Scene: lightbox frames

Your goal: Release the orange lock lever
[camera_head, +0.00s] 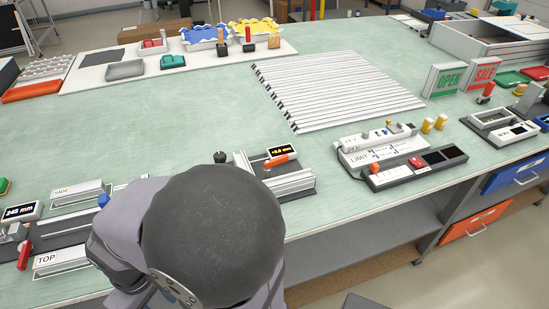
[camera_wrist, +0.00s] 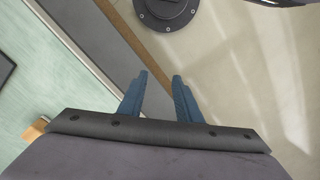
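The orange lock lever (camera_head: 280,161) lies on top of a small grey rail fixture (camera_head: 290,182) near the front edge of the bench, below a dark display with yellow digits. It looks nearly flat, slanting a little up to the right. My gripper (camera_wrist: 162,77) shows in the wrist view as two blue fingers with a clear gap and nothing between them. It points down past the bench edge at the floor, away from the lever. In the head view my own arm hides the gripper. The lever does not show in the wrist view.
A dark-knobbed post (camera_head: 220,157) stands just left of the fixture. A ribbed white panel (camera_head: 335,90) lies behind. Green bench top (camera_head: 190,125) is clear behind the fixture.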

